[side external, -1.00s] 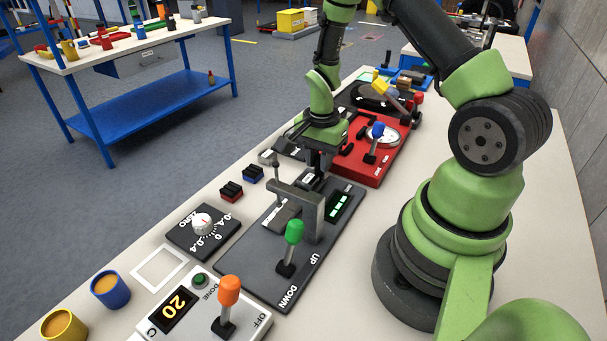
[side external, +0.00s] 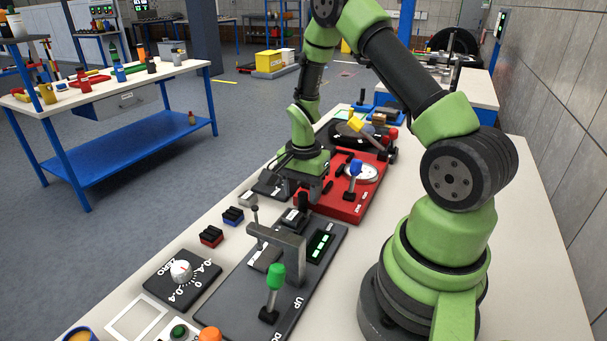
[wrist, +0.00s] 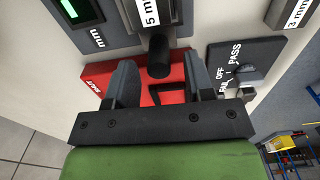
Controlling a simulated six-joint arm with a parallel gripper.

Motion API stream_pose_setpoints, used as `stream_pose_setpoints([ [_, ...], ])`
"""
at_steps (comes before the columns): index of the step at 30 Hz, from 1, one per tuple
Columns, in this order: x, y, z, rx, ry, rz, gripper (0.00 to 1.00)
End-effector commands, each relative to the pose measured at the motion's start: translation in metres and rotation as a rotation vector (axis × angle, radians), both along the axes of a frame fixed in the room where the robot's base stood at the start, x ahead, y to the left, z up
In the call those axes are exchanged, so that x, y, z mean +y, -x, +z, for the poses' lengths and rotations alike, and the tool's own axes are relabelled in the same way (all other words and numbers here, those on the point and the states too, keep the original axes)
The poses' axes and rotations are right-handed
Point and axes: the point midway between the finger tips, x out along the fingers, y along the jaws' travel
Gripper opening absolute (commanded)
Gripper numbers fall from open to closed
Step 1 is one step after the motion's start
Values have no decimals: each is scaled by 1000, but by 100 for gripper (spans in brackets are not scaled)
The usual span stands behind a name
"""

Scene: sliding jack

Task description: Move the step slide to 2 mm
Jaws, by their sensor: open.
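The gauge station is a dark grey panel (side external: 225,305) with a grey bridge (side external: 280,238). A grey block that appears to be the step slide (side external: 265,258) runs under the bridge; its far end is a dark labelled part (side external: 293,217). In the wrist view, a block marked 5 mm (wrist: 150,12) carries a black knob (wrist: 159,58). My gripper (wrist: 160,75) is open, with one finger on each side of the knob and visible gaps. In the side view my gripper (side external: 304,200) is low at the far end of the slide; its fingertips are partly hidden.
A green lit display (side external: 320,245) and a green UP/DOWN lever (side external: 274,285) stand beside the bridge. A red panel (side external: 335,210) lies just beyond my gripper. A PASS/OFF/FAIL switch panel (wrist: 245,65) and a block marked 3 mm (wrist: 292,12) are close by.

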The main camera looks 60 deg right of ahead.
Motion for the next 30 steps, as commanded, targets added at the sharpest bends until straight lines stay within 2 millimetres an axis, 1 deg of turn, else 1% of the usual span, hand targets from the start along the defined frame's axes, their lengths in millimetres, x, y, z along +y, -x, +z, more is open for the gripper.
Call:
stream_pose_setpoints([
  [1,0,-1,9,-5,3,0,48],
  [9,-1,-1,61,-7,4,-1,48],
  [13,-1,-1,79,-6,3,-1,48],
  [18,-1,0,88,-3,2,0,48],
  [27,0,0,89,-2,1,0,48],
  [30,-1,0,95,-3,2,-1,48],
])
